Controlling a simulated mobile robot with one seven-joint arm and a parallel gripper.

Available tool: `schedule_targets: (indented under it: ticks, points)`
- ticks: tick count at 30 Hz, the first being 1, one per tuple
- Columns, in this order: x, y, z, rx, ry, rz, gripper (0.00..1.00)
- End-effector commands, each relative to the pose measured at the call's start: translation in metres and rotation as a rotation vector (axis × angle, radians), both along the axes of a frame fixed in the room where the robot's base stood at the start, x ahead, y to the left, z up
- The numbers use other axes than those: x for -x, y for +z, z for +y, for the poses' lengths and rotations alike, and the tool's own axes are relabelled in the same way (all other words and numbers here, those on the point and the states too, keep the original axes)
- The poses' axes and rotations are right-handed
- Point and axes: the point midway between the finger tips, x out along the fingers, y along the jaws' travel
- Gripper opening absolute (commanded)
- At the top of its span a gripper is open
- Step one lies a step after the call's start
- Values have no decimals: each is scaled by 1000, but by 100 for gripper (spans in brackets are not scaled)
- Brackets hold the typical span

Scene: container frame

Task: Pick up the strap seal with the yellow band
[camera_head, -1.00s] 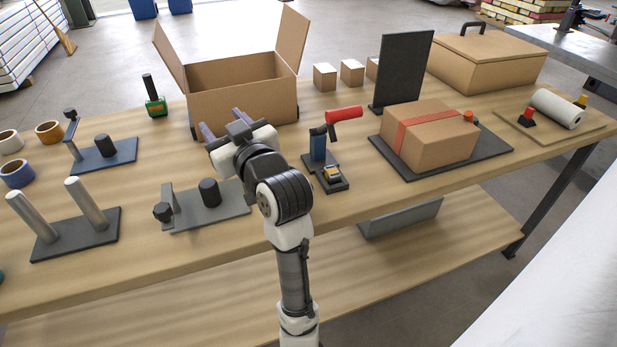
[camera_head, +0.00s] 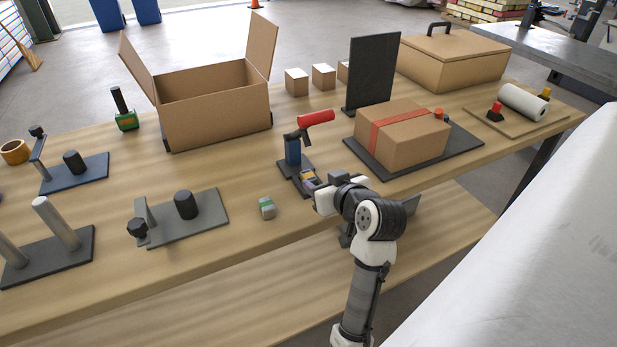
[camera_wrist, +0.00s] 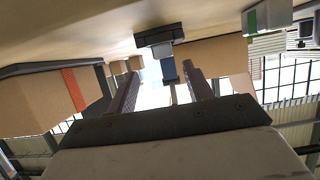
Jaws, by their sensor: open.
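The strap seal with the yellow band (camera_head: 309,176) is a small block on the low dark front part of the red-handled tool's stand (camera_head: 292,164). My gripper (camera_wrist: 160,72) is open and empty; in the head view its white body (camera_head: 326,200) is just in front of the seal, its fingers mostly hidden. In the wrist view, which is upside down, the stand's dark base (camera_wrist: 158,35) shows ahead between the fingers; I cannot make out the yellow band there. Another seal with a green band (camera_head: 267,207) lies on the table to the left, also in the wrist view (camera_wrist: 268,16).
A closed carton with a red strip (camera_head: 408,138) sits on a dark board right of the stand, before an upright black panel (camera_head: 371,75). An open carton (camera_head: 215,115) stands behind left. A grey fixture (camera_head: 210,222) lies left. The table's front edge is close to my arm.

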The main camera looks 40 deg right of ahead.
Motion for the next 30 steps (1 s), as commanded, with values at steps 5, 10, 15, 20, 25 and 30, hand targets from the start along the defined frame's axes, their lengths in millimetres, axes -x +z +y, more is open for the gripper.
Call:
schedule_targets:
  ticks: [5, 10, 15, 20, 25, 30]
  points:
    - [-12, -4, -2, 0, 1, 1, 51]
    - [-32, -7, -3, -1, 1, 2, 51]
    - [-54, -17, -7, 1, -1, 1, 51]
    - [-60, -21, -8, 2, 0, 1, 51]
    - [-60, -21, -8, 2, 0, 0, 50]
    - [-60, -21, -8, 2, 0, 0, 27]
